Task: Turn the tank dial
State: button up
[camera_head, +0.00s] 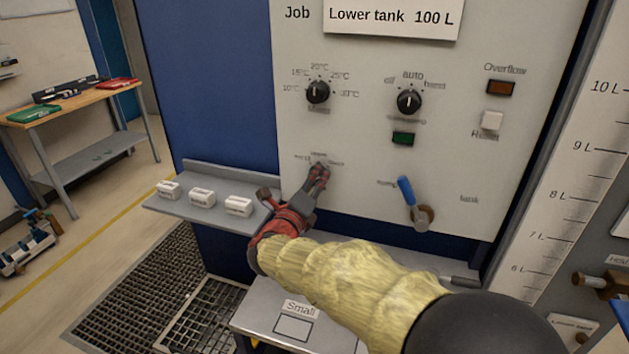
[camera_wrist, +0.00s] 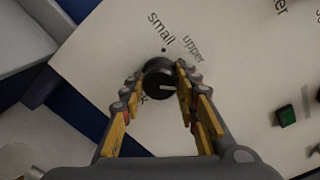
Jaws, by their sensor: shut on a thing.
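The tank dial is a round black knob (camera_wrist: 160,80) on the pale panel, with a light pointer line. In the wrist view the labels "small" and "upper" stand around it, with another label partly hidden by a finger. My gripper (camera_wrist: 160,85) has its fingers on both sides of the knob, shut on it. In the head view my gripper (camera_head: 320,172) reaches the lower left of the panel (camera_head: 365,140) and hides the knob. The pointer's exact setting is hard to tell.
Above are a temperature knob (camera_head: 317,92) and an auto/hand knob (camera_head: 409,102). A green button (camera_head: 403,138) and a blue-handled lever (camera_head: 407,192) sit to the right. A shelf (camera_head: 220,217) with several white blocks juts out left of my gripper.

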jog(key=shift+f, duration=0.15)
jog(key=o, duration=1.1)
jog(key=shift+o, duration=0.2)
jog(key=shift+s, duration=0.1)
jog(key=v, duration=1.1)
jog(key=shift+s+a, duration=0.2)
jog(key=shift+s, duration=0.15)
